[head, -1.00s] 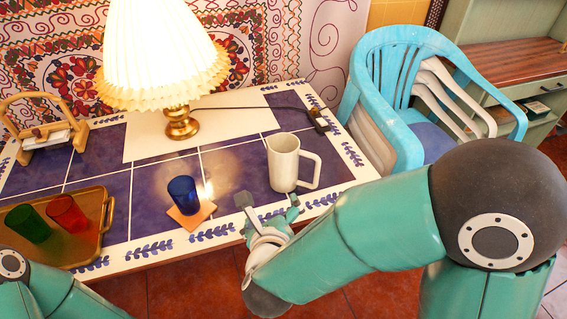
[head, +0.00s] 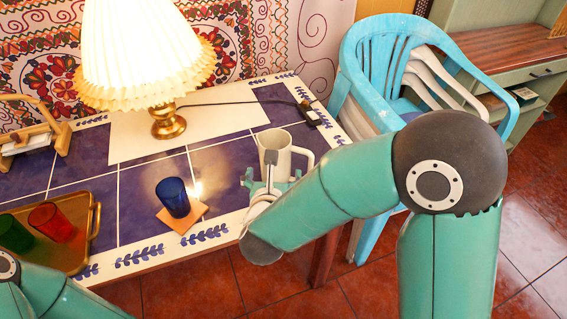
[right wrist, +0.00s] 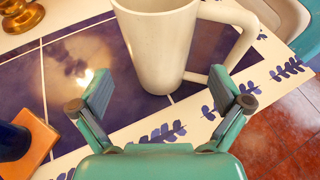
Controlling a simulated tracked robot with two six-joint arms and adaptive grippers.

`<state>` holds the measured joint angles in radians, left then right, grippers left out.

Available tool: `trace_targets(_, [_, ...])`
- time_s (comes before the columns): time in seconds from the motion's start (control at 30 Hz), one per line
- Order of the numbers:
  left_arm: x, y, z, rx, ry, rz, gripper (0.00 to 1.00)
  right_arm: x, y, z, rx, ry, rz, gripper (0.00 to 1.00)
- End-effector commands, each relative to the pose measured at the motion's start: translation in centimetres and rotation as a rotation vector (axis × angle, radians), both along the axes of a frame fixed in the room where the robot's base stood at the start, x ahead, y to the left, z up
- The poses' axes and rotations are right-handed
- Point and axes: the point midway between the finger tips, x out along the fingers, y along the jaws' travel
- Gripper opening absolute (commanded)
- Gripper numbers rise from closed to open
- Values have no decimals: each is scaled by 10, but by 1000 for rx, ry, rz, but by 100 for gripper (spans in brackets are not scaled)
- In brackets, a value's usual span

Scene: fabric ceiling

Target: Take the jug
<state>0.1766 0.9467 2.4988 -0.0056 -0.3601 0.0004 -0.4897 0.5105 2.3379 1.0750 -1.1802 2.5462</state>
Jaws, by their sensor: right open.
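A white jug (head: 276,148) with a handle on its right stands upright on the blue tiled table, near its front right edge. It also shows in the right wrist view (right wrist: 158,45), just beyond my fingers. My right gripper (head: 271,174) is at the table's front edge, in front of the jug and hiding its lower part in the head view. In the right wrist view the right gripper (right wrist: 161,90) is open and empty, its two fingers spread apart, with the jug's base ahead between them. My left gripper is not in view; only part of my left arm shows.
A blue glass (head: 173,196) stands on an orange coaster (head: 190,217) left of the jug. A tray (head: 79,257) with red and green glasses is at the left. A lit lamp (head: 168,122) stands behind. A blue plastic chair (head: 350,75) is at the right.

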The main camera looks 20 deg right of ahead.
Motion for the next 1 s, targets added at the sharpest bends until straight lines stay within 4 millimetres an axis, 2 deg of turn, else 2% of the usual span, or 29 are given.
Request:
trace_targets(0.17, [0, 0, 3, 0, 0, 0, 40, 8, -3, -3, 0, 0, -1, 100])
trace_targets(0.5, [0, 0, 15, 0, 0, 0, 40, 45, -17, -20, 0, 1, 1, 100])
trace_targets(0.77, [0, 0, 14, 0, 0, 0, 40, 48, -18, -22, 0, 0, 3, 100])
trace_targets(0.8, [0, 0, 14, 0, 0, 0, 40, 48, -18, -22, 0, 0, 3, 98])
trace_targets(1.0, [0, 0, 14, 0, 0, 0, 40, 48, -18, -22, 0, 0, 3, 65])
